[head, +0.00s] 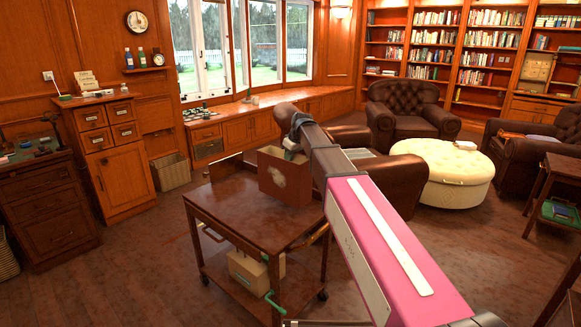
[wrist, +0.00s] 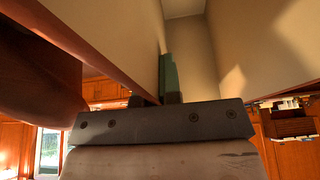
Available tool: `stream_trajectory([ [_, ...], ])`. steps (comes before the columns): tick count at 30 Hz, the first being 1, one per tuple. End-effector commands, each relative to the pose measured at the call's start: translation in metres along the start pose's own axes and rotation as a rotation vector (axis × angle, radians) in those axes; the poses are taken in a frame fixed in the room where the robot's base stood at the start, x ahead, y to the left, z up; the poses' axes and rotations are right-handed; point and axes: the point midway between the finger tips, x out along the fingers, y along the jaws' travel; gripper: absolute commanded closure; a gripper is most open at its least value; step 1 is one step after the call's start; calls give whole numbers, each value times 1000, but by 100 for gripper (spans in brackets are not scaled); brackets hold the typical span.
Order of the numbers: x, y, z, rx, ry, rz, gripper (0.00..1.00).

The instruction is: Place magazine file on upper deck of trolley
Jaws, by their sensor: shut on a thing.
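The magazine file (head: 283,178) is a brown, open-topped box with a pale worn patch on its side. It is upright over the back right part of the trolley's upper deck (head: 235,215); I cannot tell whether its base touches the wood. My gripper (head: 291,147) is shut on the file's upper edge, with the arm reaching in from the right. In the wrist view the gripper (wrist: 158,98) is close against the file, whose pale inner walls (wrist: 265,60) fill the upper picture. The fingertips are partly hidden.
The front and left of the upper deck are bare. A tan box (head: 252,271) sits on the trolley's lower deck. A leather armchair (head: 402,112) and cream ottoman (head: 446,172) stand behind and right. Wooden cabinets (head: 112,150) line the left; open floor lies between.

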Motion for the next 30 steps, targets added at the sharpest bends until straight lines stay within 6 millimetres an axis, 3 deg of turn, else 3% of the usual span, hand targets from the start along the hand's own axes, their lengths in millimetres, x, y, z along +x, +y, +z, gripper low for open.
stream_trajectory([
  [7,10,7,6,1,0,-1,100],
  [15,40,7,19,1,0,-1,100],
  [26,43,7,20,1,1,-1,100],
  [28,43,7,20,0,1,0,75],
  [29,43,7,20,0,1,0,69],
  [30,43,7,20,0,0,0,69],
])
